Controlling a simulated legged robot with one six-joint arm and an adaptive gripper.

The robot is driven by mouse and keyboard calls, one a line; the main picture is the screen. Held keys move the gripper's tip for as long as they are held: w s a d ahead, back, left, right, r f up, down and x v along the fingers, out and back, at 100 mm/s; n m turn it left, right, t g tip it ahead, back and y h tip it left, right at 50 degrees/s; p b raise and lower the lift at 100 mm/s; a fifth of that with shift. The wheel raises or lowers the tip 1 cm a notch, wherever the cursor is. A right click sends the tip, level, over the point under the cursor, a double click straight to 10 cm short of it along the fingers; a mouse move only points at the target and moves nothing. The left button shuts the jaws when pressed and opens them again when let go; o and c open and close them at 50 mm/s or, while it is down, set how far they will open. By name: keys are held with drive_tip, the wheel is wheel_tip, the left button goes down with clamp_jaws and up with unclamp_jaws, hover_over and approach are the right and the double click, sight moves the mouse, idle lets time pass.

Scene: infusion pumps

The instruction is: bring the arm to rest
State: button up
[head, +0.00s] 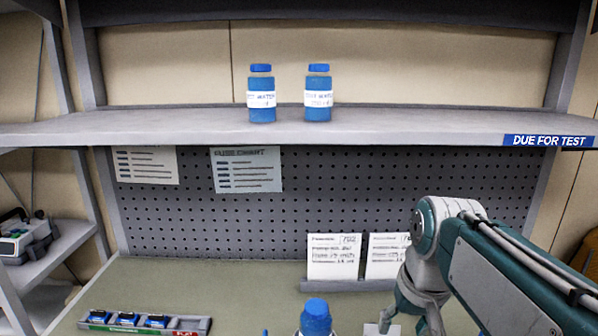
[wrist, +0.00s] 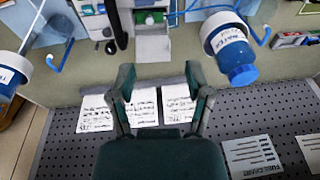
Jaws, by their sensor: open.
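My gripper (head: 408,318) hangs at the lower right of the head view, at the end of my arm, just in front of the white cards. In the wrist view my gripper (wrist: 160,82) has its two fingers spread apart with nothing between them. The gripper appears clear of the cards, though the exact gap cannot be told. The lower fingers are partly cut off by the bottom of the head view.
Two blue bottles (head: 262,98) (head: 318,98) stand on the grey shelf (head: 420,124) marked DUE FOR TEST. A blue-capped bottle (head: 316,318) is left of my gripper. A tray (head: 190,324) with blue items lies at lower left. The bench (head: 215,285) between is clear.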

drive_tip(key=s+f+t, duration=0.3)
drive_tip(key=s+f, duration=0.2)
drive_tip(key=s, duration=0.4)
drive_tip(key=shift+s+f+n+h, duration=0.2)
drive_tip(key=shift+f+n+h, duration=0.1)
drive_tip(key=shift+f, duration=0.05)
